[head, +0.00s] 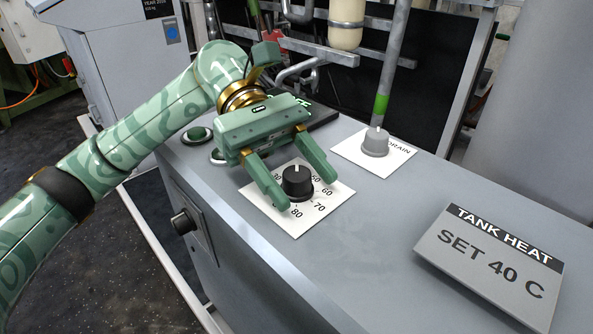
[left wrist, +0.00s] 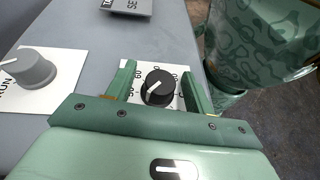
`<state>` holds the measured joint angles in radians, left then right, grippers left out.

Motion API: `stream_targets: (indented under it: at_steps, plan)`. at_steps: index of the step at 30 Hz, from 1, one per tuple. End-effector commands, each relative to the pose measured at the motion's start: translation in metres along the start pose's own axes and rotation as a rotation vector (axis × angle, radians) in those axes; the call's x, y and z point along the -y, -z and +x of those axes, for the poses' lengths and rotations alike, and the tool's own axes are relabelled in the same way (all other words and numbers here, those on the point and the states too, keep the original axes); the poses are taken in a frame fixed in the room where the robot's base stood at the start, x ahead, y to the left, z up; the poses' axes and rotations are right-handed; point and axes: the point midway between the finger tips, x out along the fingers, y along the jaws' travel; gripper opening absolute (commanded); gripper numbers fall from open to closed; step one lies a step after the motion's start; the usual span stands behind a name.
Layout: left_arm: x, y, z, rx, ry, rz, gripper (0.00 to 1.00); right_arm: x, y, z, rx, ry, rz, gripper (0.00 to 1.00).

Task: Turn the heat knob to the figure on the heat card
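The black heat knob (head: 298,182) stands on a white dial card (head: 292,226) with printed figures; 50, 60, 70 and 80 show, others are partly hidden by my gripper. The knob has a white pointer mark on top; which figure it meets cannot be read clearly. The heat card (head: 490,262) reads "TANK HEAT, SET 40 C". My left gripper (head: 309,191) is open, its fingers on either side of the knob. In the left wrist view the knob (left wrist: 157,87) sits between the fingers with gaps on both sides. My right gripper is not in view.
A dark knob (head: 183,222) juts from the cabinet's front. The near grey top is clear.

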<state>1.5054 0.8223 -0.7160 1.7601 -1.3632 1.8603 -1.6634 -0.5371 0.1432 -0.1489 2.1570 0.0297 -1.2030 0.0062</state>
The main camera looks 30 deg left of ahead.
Motion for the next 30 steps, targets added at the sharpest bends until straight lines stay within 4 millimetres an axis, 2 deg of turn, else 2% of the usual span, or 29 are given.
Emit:
stream_targets:
  at_steps: [6,10,14,19,24,30]
  plan:
    - [0.000,-0.001,-0.002,0.000,0.000,0.000,0.53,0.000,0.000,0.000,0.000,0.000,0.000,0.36]
    - [0.000,-0.002,-0.017,-0.002,-0.003,0.000,0.53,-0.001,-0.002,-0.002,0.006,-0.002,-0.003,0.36]
    - [0.000,-0.003,-0.048,-0.003,-0.006,-0.002,0.53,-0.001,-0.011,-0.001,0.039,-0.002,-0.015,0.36]
    - [-0.001,-0.002,-0.096,-0.001,-0.006,-0.002,0.53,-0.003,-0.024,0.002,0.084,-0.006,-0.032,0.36]
    - [-0.001,0.000,-0.136,0.000,-0.005,-0.002,0.53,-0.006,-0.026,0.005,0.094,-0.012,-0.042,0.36]
    - [-0.001,0.001,-0.159,0.000,-0.001,-0.001,0.53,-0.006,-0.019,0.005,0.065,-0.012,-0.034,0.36]
